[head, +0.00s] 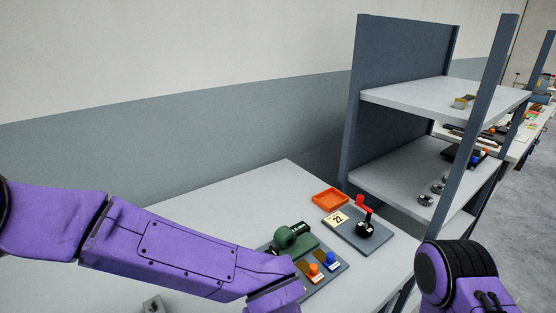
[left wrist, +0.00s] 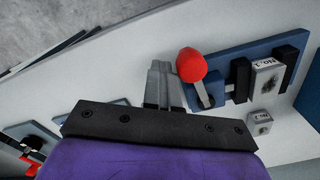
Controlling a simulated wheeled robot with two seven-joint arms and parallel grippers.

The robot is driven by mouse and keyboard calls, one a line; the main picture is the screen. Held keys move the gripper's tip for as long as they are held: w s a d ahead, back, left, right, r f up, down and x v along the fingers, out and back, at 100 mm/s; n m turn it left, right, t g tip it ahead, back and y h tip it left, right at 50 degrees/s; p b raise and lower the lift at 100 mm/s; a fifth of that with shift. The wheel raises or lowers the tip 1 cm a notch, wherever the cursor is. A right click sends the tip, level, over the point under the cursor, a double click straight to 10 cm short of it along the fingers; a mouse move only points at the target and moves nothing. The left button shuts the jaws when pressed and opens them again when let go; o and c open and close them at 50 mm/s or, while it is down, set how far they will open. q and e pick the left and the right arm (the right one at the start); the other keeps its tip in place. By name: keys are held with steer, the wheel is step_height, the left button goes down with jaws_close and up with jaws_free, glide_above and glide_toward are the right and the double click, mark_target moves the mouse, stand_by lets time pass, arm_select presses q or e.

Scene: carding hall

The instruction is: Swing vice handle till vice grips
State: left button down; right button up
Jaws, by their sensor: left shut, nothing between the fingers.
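In the left wrist view the vice has a blue base plate (left wrist: 217,43), black jaws (left wrist: 240,80) and a handle (left wrist: 203,96) ending in a red ball knob (left wrist: 191,65). A grey block (left wrist: 267,79) with a "NO. 1" label sits between the jaws; I cannot tell whether both jaws touch it. My left gripper (left wrist: 163,68) is shut and empty, its fingers just left of the knob; I cannot tell whether they touch it. The head view does not show the vice or the left fingers. My right gripper is out of view.
A second labelled block (left wrist: 262,121) lies on the table beside the vice. In the head view a board with a green device (head: 294,238), a board with a red-handled lever (head: 364,204) and an orange tray (head: 330,199) stand near a shelf rack (head: 400,110).

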arm_select(q)
steer(key=shift+w+d+p, duration=0.15)
steer(key=shift+d+p, duration=0.05)
steer(key=shift+p, duration=0.15)
steer(key=shift+w, duration=0.1)
steer(key=shift+w+d+p, duration=0.2)
steer(key=shift+d+p, duration=0.1)
steer(key=shift+w+d, duration=0.15)
steer(key=shift+w, duration=0.05)
step_height(320, 180, up, 7)
steer(key=p, duration=1)
stand_by(0.3)
